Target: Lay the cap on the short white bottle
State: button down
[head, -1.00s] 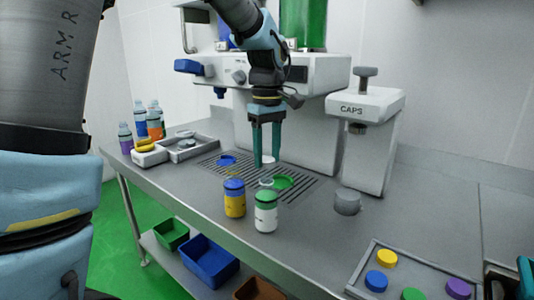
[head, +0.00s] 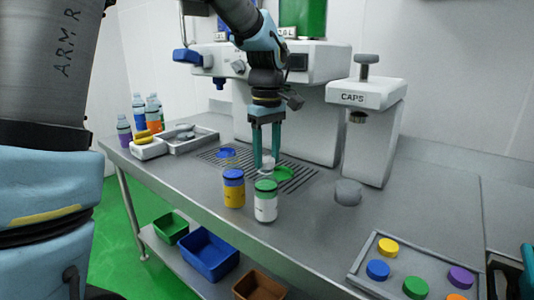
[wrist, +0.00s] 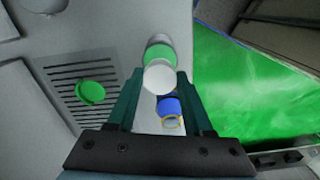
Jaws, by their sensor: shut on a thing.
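My gripper (head: 266,165) is shut on a pale white cap (wrist: 158,77), which sits between the fingertips in the wrist view. In the head view the gripper points down over the slatted grate, behind two short bottles. The short white bottle (head: 265,207) stands upright with a green top; that green top (wrist: 160,52) shows partly behind the held cap in the wrist view. The cap appears apart from the bottle, but their height difference is hard to tell. A yellow bottle (head: 234,193) with a blue top stands just left of the white one.
A green disc (head: 284,174) and a blue ring (head: 227,153) lie on the grate (head: 300,183). A grey knob-like cylinder (head: 348,192) and the CAPS stand (head: 366,135) are to the right. A tray (head: 365,275) of coloured caps is front right. Counter between bottles and tray is clear.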

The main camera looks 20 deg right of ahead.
jog(key=shift+c, duration=1.1)
grip_release()
notch_tip(320, 180, up, 11)
jog(key=b, duration=0.1)
jog(key=shift+f, duration=0.1)
